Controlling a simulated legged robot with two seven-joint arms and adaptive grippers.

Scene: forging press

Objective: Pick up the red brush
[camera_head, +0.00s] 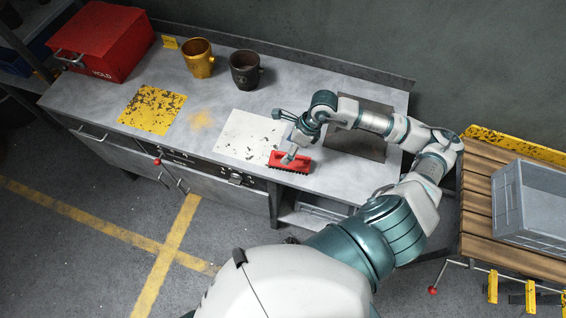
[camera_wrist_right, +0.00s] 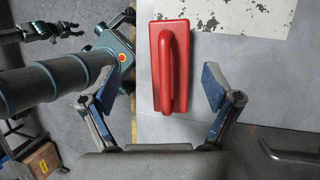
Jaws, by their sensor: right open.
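The red brush (camera_head: 290,162) lies on the grey metal workbench (camera_head: 90,95), near its front edge and against the corner of a white worn plate (camera_head: 243,138). In the right wrist view the brush (camera_wrist_right: 169,65) shows its raised red handle. My right gripper (camera_head: 286,138) is above the brush, open and empty. In the right wrist view its two blue-padded fingers (camera_wrist_right: 160,88) are spread on either side of the brush's near end, apart from it. A dark gripper, which seems to be my left one (camera_wrist_right: 50,30), shows at the upper left there; its opening is unclear.
A yellow plate (camera_head: 152,110) lies at the left. A grey crate (camera_head: 530,205) sits on a slatted wooden table (camera_head: 476,205) at right.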

